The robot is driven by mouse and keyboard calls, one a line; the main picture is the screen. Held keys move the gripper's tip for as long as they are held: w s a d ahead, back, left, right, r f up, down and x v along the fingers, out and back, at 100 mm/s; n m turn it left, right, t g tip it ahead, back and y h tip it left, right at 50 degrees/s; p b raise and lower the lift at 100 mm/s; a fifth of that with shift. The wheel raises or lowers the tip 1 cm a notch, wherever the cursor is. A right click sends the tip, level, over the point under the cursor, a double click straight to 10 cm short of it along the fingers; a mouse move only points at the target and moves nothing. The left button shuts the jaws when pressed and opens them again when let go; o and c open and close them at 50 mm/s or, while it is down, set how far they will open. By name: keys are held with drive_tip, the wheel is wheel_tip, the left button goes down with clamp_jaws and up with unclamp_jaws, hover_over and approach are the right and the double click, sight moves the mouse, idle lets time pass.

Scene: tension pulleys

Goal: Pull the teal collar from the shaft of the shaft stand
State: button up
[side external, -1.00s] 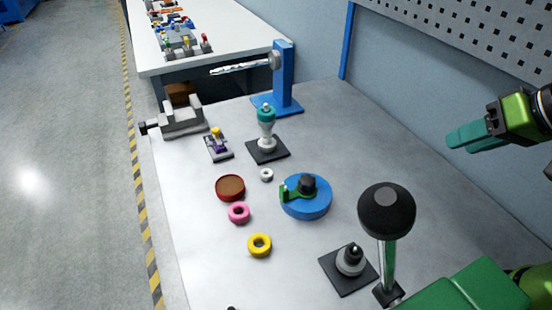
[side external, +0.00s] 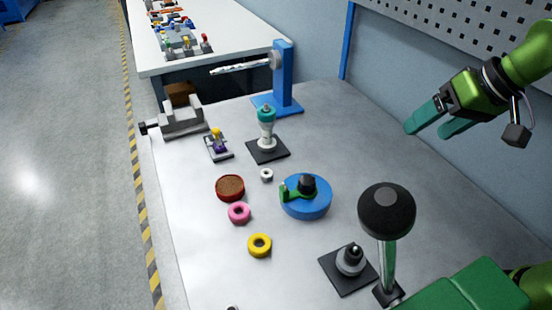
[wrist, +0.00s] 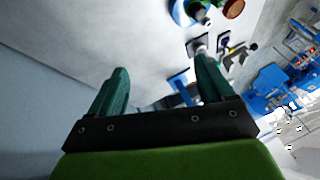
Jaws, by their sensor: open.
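The teal collar (side external: 266,115) sits near the top of the upright shaft on the shaft stand, above white parts on the same shaft. The stand has a dark square base (side external: 268,150) on the grey table. My gripper (side external: 425,130) is in the air to the right of the stand, well apart from it, with its teal fingers open and nothing between them. In the wrist view my gripper (wrist: 162,66) shows both fingers spread. A dark base shows beyond the right finger there; I cannot clearly make out the collar.
A blue post stand (side external: 284,78) is behind the shaft stand, a grey vise (side external: 183,118) at its left. In front lie a white ring (side external: 266,175), a blue disc (side external: 306,205), a red-brown dish (side external: 230,188), a pink ring (side external: 239,213) and a yellow ring (side external: 259,245). A black ball-topped lever (side external: 386,210) stands nearer.

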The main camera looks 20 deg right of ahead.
drive_tip(key=w+a+r+n+g, duration=0.15)
drive_tip(key=w+a, duration=0.35)
drive_tip(key=w, duration=0.7)
drive_tip(key=n+h, duration=0.1)
drive_tip(key=n, duration=0.3)
approach(268, 110)
drive_tip(key=x, duration=0.9)
drive_tip(key=shift+f, duration=0.15)
drive_tip(key=shift+c, duration=0.5)
drive_tip(key=c, duration=1)
drive_tip(key=shift+r, duration=1.85)
drive_tip(key=shift+r, duration=1.1)
